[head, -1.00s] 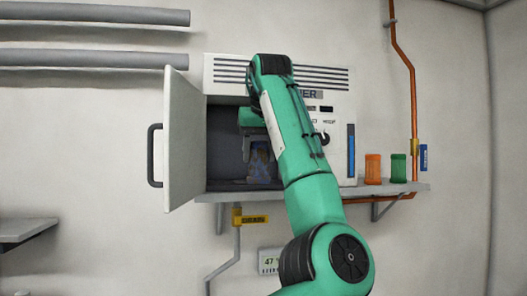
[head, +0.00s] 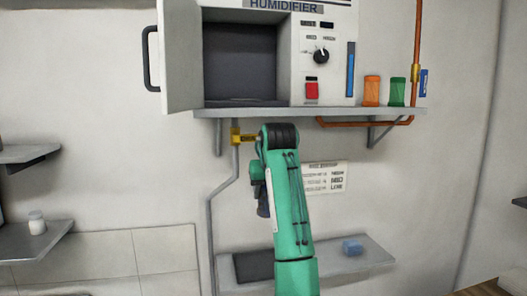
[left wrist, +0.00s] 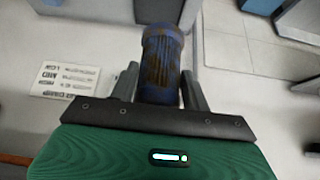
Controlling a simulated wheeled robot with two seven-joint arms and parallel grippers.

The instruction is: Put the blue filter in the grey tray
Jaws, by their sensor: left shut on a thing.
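My left gripper (head: 262,205) is shut on the blue filter (left wrist: 162,62), a ribbed blue cylinder with brown stains that stands between the two fingers in the left wrist view. In the head view the filter shows only as a small dark blue piece (head: 263,209) beside my arm, below the humidifier's shelf and clear of the wall shelves. A flat dark grey piece (head: 253,266), which may be the grey tray, lies on the lower shelf, partly behind my arm. My right gripper is not in view.
The humidifier (head: 327,70) stands on the upper shelf (head: 300,112), its door (head: 181,55) open and its compartment empty. Orange (head: 371,91) and green (head: 397,92) cylinders stand beside it. A small blue object (head: 352,247) sits on the lower shelf (head: 375,257). Other shelves are at left.

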